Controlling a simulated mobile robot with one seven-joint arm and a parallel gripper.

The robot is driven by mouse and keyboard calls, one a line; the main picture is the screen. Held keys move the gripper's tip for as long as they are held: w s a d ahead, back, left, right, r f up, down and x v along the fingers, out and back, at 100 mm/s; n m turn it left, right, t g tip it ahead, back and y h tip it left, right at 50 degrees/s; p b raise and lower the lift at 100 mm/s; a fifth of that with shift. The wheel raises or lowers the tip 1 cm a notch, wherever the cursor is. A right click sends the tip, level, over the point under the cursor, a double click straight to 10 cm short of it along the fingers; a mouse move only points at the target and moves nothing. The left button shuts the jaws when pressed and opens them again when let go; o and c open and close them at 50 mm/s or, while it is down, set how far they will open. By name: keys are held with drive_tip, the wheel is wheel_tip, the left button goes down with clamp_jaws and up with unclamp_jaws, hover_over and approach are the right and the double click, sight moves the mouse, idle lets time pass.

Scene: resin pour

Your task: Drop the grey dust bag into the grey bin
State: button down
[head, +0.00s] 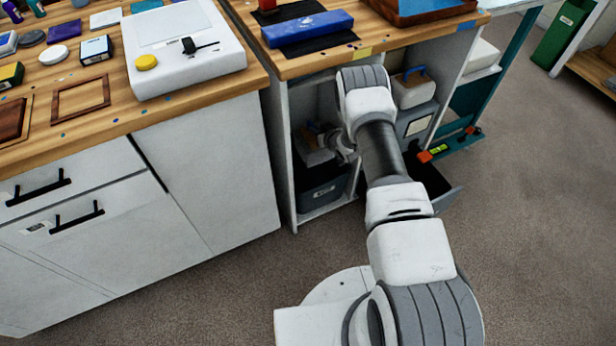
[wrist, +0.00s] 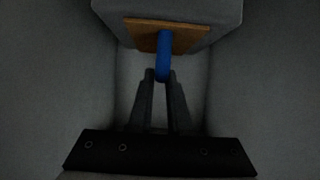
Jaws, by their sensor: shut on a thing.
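The dust bag (wrist: 172,10) is grey with a tan collar plate (wrist: 192,38) and a blue loop handle (wrist: 163,58). In the wrist view my gripper (wrist: 162,76) is shut on the blue loop. In the head view my gripper (head: 338,146) is inside the left compartment of the bench, and the bag (head: 312,152) shows as a grey block beside it, partly hidden. A dark grey bin (head: 318,195) with a small label stands low in that compartment. The bag appears above the bin; I cannot tell whether they touch.
The compartment's left side panel (head: 278,150) and the wooden worktop (head: 300,66) bound the space around my gripper. A pale box with a blue handle (head: 410,92) stands right of my arm, above a grey labelled box (head: 418,122). Open carpet (head: 540,200) lies to the right.

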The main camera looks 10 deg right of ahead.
drive_tip(key=shift+w+f+b, duration=0.1)
drive_tip(key=shift+f+b, duration=0.2)
drive_tip(key=shift+f, duration=0.55)
drive_tip(key=c, duration=0.8)
unclamp_jaws()
drive_tip(key=shift+o, duration=0.2)
drive_tip(key=shift+f, duration=0.1)
drive_tip(key=p+v, duration=0.5)
drive_tip(key=v, duration=1.2)
drive_tip(key=shift+s, duration=0.3)
drive_tip(key=shift+d, duration=0.1)
